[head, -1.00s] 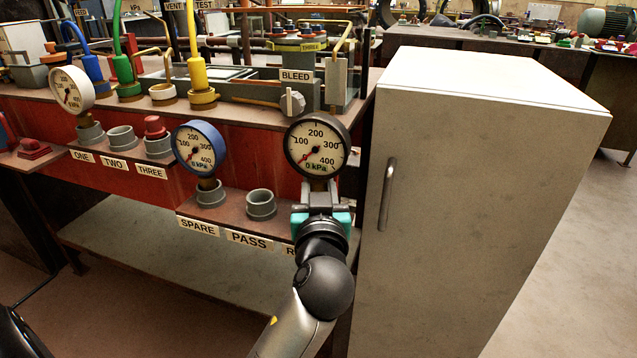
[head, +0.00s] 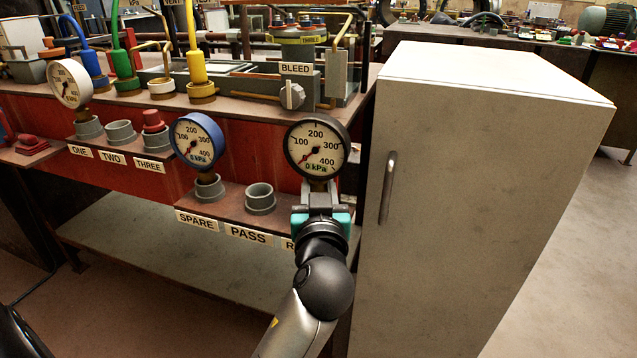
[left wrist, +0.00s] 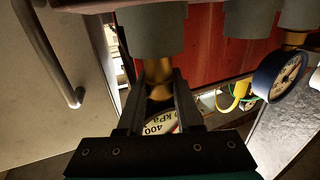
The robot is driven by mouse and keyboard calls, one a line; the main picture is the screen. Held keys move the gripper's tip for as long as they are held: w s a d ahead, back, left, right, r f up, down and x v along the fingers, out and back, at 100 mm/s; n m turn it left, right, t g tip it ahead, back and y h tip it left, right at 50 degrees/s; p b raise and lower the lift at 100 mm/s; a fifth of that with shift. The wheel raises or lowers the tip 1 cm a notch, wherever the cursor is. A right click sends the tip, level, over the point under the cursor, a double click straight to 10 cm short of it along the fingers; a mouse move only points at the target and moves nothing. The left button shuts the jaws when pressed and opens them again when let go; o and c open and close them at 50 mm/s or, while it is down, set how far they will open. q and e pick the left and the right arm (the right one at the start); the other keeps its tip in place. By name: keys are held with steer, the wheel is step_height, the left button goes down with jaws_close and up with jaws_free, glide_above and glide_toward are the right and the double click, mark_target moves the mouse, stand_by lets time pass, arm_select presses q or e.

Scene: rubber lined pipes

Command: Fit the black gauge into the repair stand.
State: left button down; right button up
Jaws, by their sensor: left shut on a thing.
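The black gauge (head: 317,148) stands upright with its face toward me in the head view. My left gripper (head: 319,203) is shut on it below the dial, at the brass stem. In the left wrist view the gripper (left wrist: 159,88) has its fingers either side of the brass stem (left wrist: 155,62), with part of the dial (left wrist: 160,126) below. A grey cup (left wrist: 152,32) lies in line with the stem there; I cannot tell how far the stem is in it. In the head view my gripper hides this cup and most of its label, which starts with R (head: 289,244).
The blue gauge (head: 197,140) leans in the SPARE cup (head: 210,188). The PASS cup (head: 260,198) beside it is empty. A white gauge (head: 70,83) stands at ONE. A tall cabinet (head: 480,190) with a handle (head: 387,188) is close on the right. The bleed knob (head: 292,96) is behind the black gauge.

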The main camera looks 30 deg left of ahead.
arm_select(q)
steer(key=shift+f+b, duration=1)
steer(key=shift+f, duration=0.15)
arm_select(e)
steer(key=shift+f, duration=1.05)
arm_select(q)
steer(key=c, duration=0.8)
jaws_free()
steer(key=shift+r, duration=0.1)
steer(key=o, duration=0.3)
arm_select(e)
steer(key=shift+s+r, duration=0.1)
